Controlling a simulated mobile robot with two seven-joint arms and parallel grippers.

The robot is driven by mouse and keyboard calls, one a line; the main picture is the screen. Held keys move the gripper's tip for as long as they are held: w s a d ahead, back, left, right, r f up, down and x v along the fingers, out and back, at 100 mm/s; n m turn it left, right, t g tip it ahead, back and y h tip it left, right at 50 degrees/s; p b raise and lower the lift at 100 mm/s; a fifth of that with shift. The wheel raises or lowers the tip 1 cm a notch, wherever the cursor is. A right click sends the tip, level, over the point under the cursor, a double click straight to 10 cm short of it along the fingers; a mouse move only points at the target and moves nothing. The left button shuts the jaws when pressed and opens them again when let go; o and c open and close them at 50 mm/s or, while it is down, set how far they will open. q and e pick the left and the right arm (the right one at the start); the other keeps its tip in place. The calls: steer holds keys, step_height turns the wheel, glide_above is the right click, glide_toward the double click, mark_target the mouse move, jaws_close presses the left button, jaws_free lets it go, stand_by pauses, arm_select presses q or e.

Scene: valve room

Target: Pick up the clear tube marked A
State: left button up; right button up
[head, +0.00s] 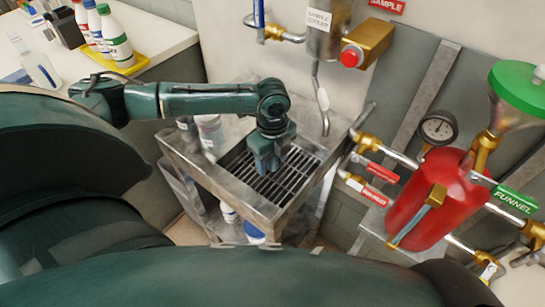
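I cannot make out a clear tube marked A in the head view. Two pale, see-through containers, a front one (209,130) and one behind it (185,126), stand at the left of the metal cart's top, partly behind my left arm. Their markings are too small to read. My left gripper (268,165) points down above the dark grate (290,178) of the cart, right of these containers. Its fingers look close together, but I cannot tell whether they are open or shut. My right gripper is not in view.
A sample cooler (322,40) hangs above the cart (255,212), its outlet pipe (318,80) reaching down near the grate. A red vessel (425,200) with a gauge and pipes stands right. Bottles in a yellow tray (128,68) stand on the left counter.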

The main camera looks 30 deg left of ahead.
arm_select(q)
steer(key=c, duration=1.1)
